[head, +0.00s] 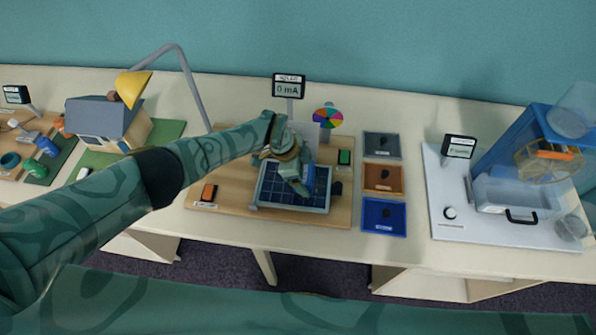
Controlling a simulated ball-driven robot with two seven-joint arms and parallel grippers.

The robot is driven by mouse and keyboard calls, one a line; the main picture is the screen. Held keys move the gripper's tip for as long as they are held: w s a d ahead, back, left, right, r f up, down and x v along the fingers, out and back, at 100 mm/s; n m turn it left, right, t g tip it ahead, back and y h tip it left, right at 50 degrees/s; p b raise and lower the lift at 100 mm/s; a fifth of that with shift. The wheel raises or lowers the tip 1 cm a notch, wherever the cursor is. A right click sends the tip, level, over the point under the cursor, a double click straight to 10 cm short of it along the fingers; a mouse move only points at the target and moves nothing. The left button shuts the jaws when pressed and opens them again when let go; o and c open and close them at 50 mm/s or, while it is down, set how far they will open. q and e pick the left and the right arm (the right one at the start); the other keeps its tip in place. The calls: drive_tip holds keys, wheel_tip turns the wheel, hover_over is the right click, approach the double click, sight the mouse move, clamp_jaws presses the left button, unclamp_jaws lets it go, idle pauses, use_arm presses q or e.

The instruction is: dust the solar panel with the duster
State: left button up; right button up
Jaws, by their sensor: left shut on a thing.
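The solar panel (277,196), dark blue with a pale frame, lies tilted on a wooden board (229,208) in the middle of the table. My left gripper (297,178) is over the panel's upper right part, shut on what seems to be the duster (309,180), of which only a small bluish part shows beside the fingers. The gripper and wrist hide most of it, and I cannot tell whether it touches the panel. A display (289,88) behind the panel reads 0 mA. My right gripper is not in view.
A yellow lamp (133,86) on a curved grey arm stands left, by a model house (108,122). A color wheel (328,119) is behind the panel. Three small trays, including a blue one (384,226), lie to its right. A water-wheel exhibit (540,165) stands far right.

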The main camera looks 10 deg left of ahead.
sight(325, 183)
use_arm(q)
drive_tip(key=shift+s+d+b, duration=0.15)
drive_tip(key=shift+d+b, duration=0.15)
drive_tip(key=shift+d, duration=1.25)
drive_tip(key=shift+s+d+b, duration=0.1)
drive_tip(key=shift+d+b, duration=0.15)
drive_tip(key=shift+d, duration=1.25)
drive_tip(key=shift+r, duration=0.1)
